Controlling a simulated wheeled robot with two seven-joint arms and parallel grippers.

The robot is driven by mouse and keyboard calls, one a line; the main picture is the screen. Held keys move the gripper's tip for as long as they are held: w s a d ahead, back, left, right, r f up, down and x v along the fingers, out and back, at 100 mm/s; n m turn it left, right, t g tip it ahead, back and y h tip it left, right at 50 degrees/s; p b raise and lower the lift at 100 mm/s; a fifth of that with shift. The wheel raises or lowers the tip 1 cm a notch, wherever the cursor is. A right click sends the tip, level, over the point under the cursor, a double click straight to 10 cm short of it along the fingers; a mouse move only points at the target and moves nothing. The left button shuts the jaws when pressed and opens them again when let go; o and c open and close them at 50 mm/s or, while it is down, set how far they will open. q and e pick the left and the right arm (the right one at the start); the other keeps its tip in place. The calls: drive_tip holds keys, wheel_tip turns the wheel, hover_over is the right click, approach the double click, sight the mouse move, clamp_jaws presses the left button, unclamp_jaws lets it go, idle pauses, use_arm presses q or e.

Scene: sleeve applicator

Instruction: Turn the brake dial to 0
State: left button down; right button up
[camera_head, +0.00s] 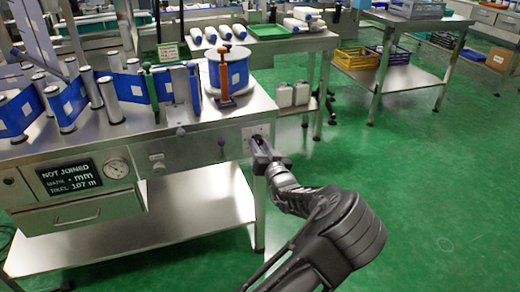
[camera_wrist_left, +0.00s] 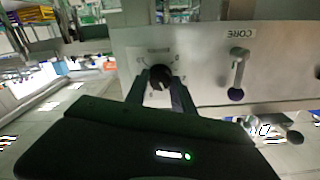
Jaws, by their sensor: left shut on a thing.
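The brake dial (camera_wrist_left: 160,76) is a small black knob on a pale marked plate (camera_wrist_left: 148,58) on the steel front panel. In the left wrist view my left gripper (camera_wrist_left: 161,88) has one finger on each side of the knob and is shut on it. The marks are too small to read, and I cannot tell where the dial points. In the head view my left gripper (camera_head: 262,150) is against the right end of the bench's front panel and hides the dial; part of the plate (camera_head: 253,131) shows above it. My right gripper is in neither view.
A crank with a purple knob (camera_wrist_left: 236,93) sits beside the dial under a "CORE" label. The bench (camera_head: 120,140) carries rollers with blue web and a blue reel (camera_head: 229,72). A display (camera_head: 70,176) reads "NOT JOINED". Green floor (camera_head: 400,190) is clear to the right.

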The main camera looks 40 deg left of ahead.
use_arm(q)
drive_tip(key=n+b, duration=0.2)
drive_tip(key=n, duration=0.2)
drive_tip(key=shift+f, duration=0.2)
drive_tip(key=n+b, duration=0.1)
drive_tip(key=n, duration=0.1)
drive_tip(key=shift+n+b, duration=0.3)
drive_tip(key=shift+b, duration=0.05)
drive_tip(key=n+b, duration=1.4)
drive_tip(key=shift+r+n+b, duration=0.15)
drive_tip(key=shift+n+b, duration=0.95)
drive_tip(key=shift+b, duration=0.1)
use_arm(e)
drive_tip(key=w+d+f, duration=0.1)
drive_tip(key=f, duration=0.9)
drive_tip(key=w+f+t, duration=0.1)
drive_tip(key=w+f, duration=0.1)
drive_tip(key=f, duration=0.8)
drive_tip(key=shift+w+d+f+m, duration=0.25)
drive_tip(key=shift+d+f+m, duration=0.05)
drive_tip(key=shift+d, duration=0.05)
use_arm(q)
drive_tip(key=c, duration=1.1)
unclamp_jaws()
drive_tip(key=shift+o, duration=0.2)
